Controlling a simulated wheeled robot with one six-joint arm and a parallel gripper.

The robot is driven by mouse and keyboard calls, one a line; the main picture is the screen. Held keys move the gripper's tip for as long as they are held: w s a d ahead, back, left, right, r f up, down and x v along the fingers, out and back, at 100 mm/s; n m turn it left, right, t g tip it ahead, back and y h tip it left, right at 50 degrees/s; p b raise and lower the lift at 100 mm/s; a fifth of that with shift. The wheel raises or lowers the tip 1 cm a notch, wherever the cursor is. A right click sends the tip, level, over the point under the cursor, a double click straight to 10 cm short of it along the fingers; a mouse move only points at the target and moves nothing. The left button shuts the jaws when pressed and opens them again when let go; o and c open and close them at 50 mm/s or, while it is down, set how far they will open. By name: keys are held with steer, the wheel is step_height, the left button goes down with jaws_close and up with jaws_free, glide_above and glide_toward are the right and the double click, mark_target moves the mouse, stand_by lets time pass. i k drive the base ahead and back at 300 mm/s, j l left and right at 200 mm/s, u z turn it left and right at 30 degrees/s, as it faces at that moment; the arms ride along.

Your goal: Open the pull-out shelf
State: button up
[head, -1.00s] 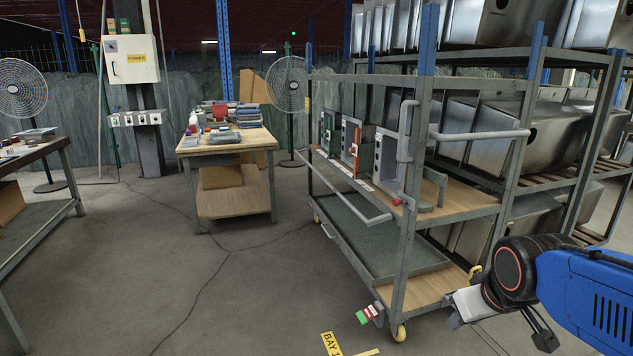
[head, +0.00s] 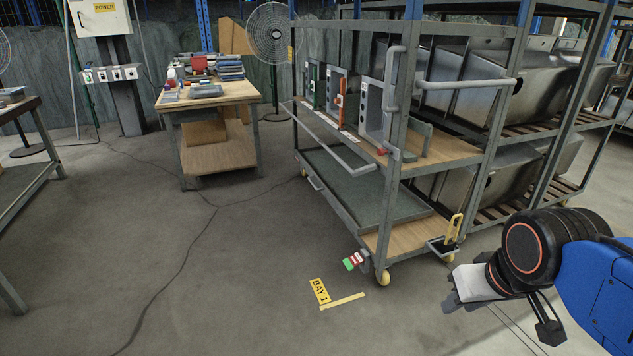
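A grey metal cart (head: 396,190) stands right of the middle, with an upper and a lower level. What looks like the pull-out shelf (head: 368,193), a shallow tray with a dark green-grey lining, sits in its lower level. A small light handle (head: 316,184) shows on its left front side. The tray looks pushed in, within the cart's outline. My gripper (head: 452,304) is at the lower right, in front of the cart and apart from it. Its fingers are small and seen from behind, so I cannot tell whether they are open.
A floor sign (head: 319,291) reads BAY 1. A workbench (head: 212,97) stands behind left. The floor left of the cart is clear.

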mark_target(359, 200)
steer(key=i+j, duration=1.1)
